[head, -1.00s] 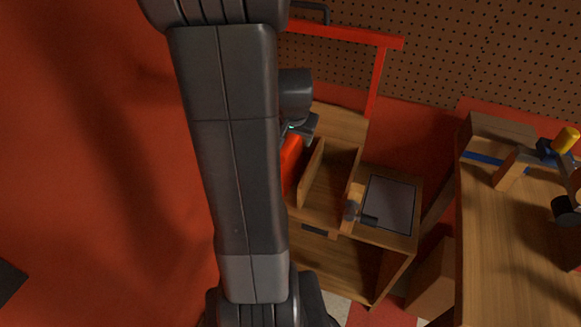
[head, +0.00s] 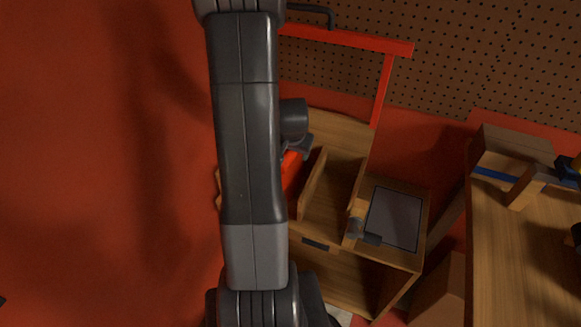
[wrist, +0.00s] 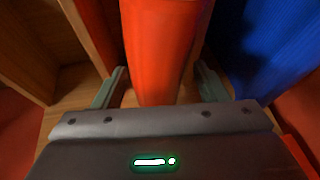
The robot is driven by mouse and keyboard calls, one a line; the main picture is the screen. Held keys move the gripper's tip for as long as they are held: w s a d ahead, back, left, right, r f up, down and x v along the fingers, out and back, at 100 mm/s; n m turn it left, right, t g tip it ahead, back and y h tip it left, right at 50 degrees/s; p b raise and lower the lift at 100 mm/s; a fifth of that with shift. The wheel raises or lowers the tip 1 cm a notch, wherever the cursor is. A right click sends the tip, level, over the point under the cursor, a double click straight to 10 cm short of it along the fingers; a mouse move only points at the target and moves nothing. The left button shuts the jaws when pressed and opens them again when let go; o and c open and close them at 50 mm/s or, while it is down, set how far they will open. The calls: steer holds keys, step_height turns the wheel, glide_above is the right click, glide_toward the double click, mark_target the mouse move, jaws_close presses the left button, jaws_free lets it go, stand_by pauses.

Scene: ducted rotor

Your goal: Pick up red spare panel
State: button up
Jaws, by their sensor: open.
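The red spare panel (wrist: 163,45) stands on edge in the wrist view, running up the middle of the picture. My gripper (wrist: 161,72) is open, with one finger to each side of the panel. A gap shows between the panel and the right finger; the left finger is closer to it. In the head view the red panel (head: 291,172) shows only in part, beside my arm. My gripper (head: 303,146) is at its upper end there, and its fingers are mostly hidden.
In the head view the wooden cart (head: 335,195) has a red handle frame (head: 345,40) and a grey pad (head: 393,217). A wooden workbench (head: 515,260) is at right.

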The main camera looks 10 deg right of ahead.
steer(key=shift+x, duration=0.8)
steer(key=shift+r, duration=0.1)
jaws_close()
